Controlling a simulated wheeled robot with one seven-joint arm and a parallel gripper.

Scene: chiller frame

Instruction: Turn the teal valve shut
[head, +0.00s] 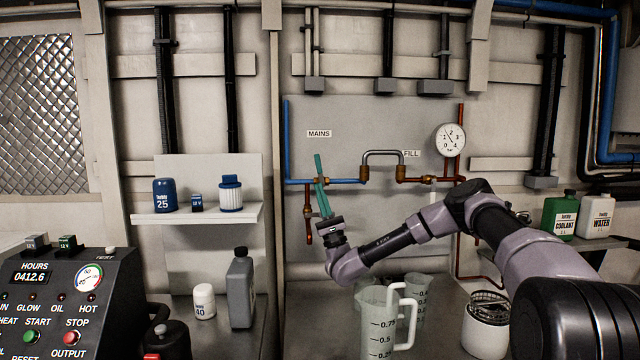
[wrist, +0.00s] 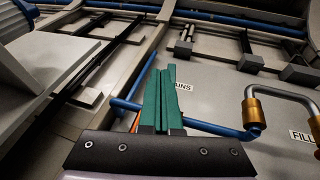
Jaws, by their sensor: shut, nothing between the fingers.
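My gripper (head: 324,200) is raised in front of the wall panel, at the blue pipe under the MAINS label. In the wrist view its two long green fingers (wrist: 161,100) are together, with nothing seen between them. In the head view a teal strip (head: 318,164) stands nearly upright above the pipe, in line with the fingers. I cannot tell how much of it is the teal valve's lever and how much is finger. The valve body is mostly hidden behind the gripper, so its setting and any contact are unclear.
A grey looped pipe (head: 383,154) with brass fittings and a pressure gauge (head: 450,139) are to the right. A copper branch (head: 308,212) drops just left of the gripper. A shelf (head: 197,215) is at left. Measuring jugs (head: 376,318) stand on the bench below.

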